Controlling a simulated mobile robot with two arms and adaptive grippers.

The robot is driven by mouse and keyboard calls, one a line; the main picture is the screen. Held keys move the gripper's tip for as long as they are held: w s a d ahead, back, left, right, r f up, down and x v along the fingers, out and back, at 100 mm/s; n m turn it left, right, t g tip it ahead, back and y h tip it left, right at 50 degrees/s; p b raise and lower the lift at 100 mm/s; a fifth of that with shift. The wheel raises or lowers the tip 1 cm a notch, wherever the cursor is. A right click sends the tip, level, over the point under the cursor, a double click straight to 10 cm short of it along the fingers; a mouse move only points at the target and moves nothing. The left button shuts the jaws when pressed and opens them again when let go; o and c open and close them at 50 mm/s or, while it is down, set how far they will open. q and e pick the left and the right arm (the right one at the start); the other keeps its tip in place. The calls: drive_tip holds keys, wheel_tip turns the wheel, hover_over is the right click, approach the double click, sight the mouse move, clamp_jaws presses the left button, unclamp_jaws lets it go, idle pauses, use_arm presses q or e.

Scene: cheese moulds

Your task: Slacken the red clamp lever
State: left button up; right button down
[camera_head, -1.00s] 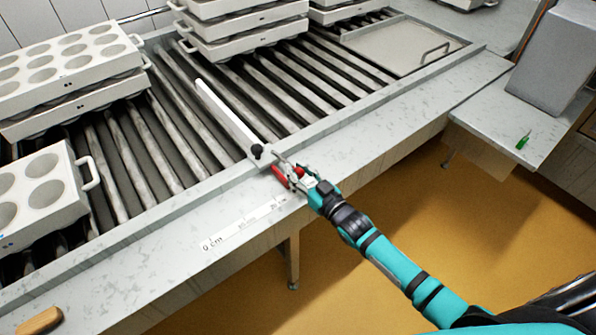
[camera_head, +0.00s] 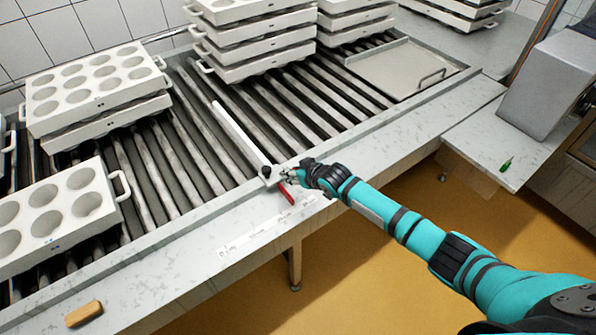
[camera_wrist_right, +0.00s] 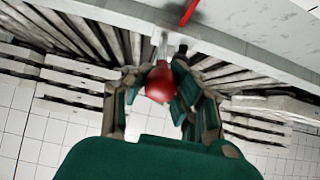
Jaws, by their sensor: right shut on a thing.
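A white bar (camera_head: 238,135) lies across the rollers, with a black knob (camera_head: 266,171) at its near end by the front rail. A red lever (camera_head: 286,193) sticks out beside this knob over the rail; a red bar also shows at the top of the right wrist view (camera_wrist_right: 188,12). My right gripper (camera_head: 287,177) is at the bar's near end, just above the red lever. In the wrist view its fingers are closed around a red ball knob (camera_wrist_right: 160,83) on a pale stem. How the ball joins the lever is hidden. My left gripper is not in view.
White mould trays (camera_head: 95,88) stand stacked on the rollers, with another tray (camera_head: 62,218) at the left. A scale strip (camera_head: 250,238) and a wooden-coloured block (camera_head: 84,314) lie on the front ledge. A flat tray (camera_head: 405,68) lies at the back right.

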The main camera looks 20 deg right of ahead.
drive_tip(key=shift+w+a+r+g+h, duration=0.15)
drive_tip(key=shift+w+r+g+h, duration=0.15)
drive_tip(key=shift+w+r+g, duration=0.5)
drive_tip(key=shift+w+a, duration=0.1)
drive_tip(key=shift+w, duration=0.1)
drive_tip(key=shift+w+a+r, duration=0.15)
drive_tip(key=shift+w+r, duration=0.2)
drive_tip(key=shift+r, duration=0.15)
drive_tip(key=shift+w+a+r, duration=0.1)
drive_tip(key=shift+w+r, duration=0.1)
drive_tip(key=shift+w, duration=0.35)
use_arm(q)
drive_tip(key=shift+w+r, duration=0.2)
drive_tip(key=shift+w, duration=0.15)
use_arm(e)
drive_tip(key=shift+w+a+r, duration=0.15)
drive_tip(key=shift+a+r, duration=0.05)
drive_tip(key=c, duration=1.6)
unclamp_jaws()
drive_tip(key=o, duration=0.5)
drive_tip(key=shift+a+f, duration=0.1)
drive_tip(key=shift+a, duration=0.05)
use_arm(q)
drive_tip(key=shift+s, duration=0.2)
use_arm(e)
drive_tip(key=shift+o, duration=0.3)
drive_tip(key=shift+f, duration=0.15)
